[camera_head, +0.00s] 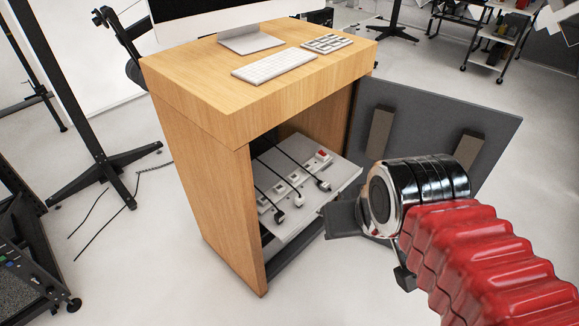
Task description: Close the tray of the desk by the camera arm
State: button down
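The wooden desk (200,180) stands in the middle, its front compartment open. Inside it is a light grey tray (347,178) carrying power sockets with several black cables and plugs. The tray sticks out past the desk's front, toward the right. My gripper (342,220) shows as a dark flat piece close to the tray's lower right edge; I cannot tell whether it touches the tray. My wrist hides most of the gripper, so its opening is not clear. Nothing is seen held in it.
A dark grey door panel (490,120) with two brown blocks stands open at the desk's right, behind my wrist. A keyboard (273,66), a number pad (327,43) and a monitor (250,40) are on top. A black stand (105,165) is at left. Floor in front is clear.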

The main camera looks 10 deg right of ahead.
aim_at(332, 168)
jog(key=u, duration=0.55)
jog(key=i, duration=0.85)
jog(key=u, duration=0.55)
